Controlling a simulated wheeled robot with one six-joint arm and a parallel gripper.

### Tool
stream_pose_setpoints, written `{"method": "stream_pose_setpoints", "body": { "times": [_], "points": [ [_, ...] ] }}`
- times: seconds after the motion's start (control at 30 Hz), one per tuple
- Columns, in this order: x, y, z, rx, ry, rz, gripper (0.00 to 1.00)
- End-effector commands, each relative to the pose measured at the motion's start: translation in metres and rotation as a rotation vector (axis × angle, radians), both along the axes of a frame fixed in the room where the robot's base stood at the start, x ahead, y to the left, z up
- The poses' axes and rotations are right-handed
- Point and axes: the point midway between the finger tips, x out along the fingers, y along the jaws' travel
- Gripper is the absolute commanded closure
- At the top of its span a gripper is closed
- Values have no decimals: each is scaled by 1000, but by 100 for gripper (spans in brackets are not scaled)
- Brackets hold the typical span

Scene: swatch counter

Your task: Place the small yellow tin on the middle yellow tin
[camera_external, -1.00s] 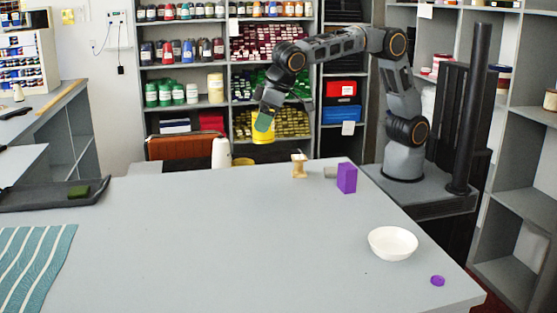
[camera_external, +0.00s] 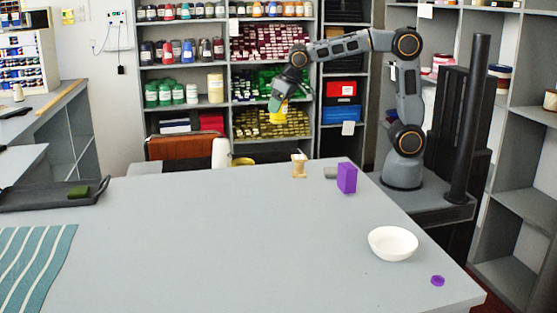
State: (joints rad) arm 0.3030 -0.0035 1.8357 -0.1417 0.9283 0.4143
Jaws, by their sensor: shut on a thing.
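My gripper (camera_external: 277,103) is shut on a small yellow tin (camera_external: 278,117) and holds it in the air beyond the table's far edge, in front of the shelves. A low yellow tin (camera_external: 243,162) stands at the table's far edge, below and to the left of the held tin. The two are clearly apart. Only this one other yellow tin shows clearly on the table, and it is small in the picture.
A white cone (camera_external: 221,153) stands left of the low yellow tin. A wooden spool (camera_external: 299,166), a grey block (camera_external: 330,172) and a purple box (camera_external: 347,178) stand to its right. A white bowl (camera_external: 392,243) and a purple disc (camera_external: 437,281) lie nearer. The table's middle is clear.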

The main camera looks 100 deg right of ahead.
Motion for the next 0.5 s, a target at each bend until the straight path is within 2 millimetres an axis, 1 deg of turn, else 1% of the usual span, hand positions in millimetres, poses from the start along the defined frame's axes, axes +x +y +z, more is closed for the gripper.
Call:
{"method": "stream_pose_setpoints", "body": {
  "times": [0.03, 0.1, 0.17, 0.23, 0.37, 0.5],
  "points": [
    [-8, -4, -7, 1, 6, 4, 71],
    [-13, -2, -15, 0, 14, 31, 71],
    [-13, 0, -22, 0, 22, 59, 71],
    [-7, -1, -25, -6, 21, 82, 71],
    [17, -8, -35, -12, 23, 100, 71],
    [51, -19, -50, -13, 24, 100, 71]
  ]
}}
